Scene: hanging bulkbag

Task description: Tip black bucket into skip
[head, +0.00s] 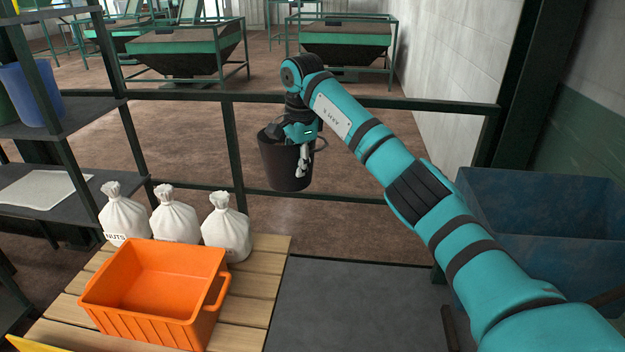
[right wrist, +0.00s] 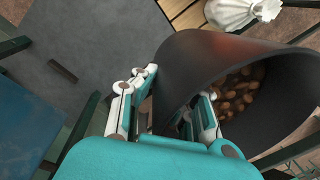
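The black bucket (head: 285,165) is in the middle of the head view, roughly upright in front of the green railing. My right gripper (head: 303,148) is at its rim, with the fingers on either side of the bucket wall. In the right wrist view the bucket (right wrist: 190,65) fills the upper right and brown nuts (right wrist: 238,92) lie inside it. The right gripper (right wrist: 165,115) also shows there, and its finger contact is partly hidden. The blue skip (head: 550,205) stands at the right, partly behind my right arm. My left gripper is out of view.
An orange crate (head: 160,252) and several tied white sacks (head: 174,218) sit on a wooden pallet (head: 255,290) at left. A dark shelf rack (head: 70,118) stands at far left. A green railing (head: 400,103) crosses behind. The grey floor (head: 350,300) before the skip is mostly clear.

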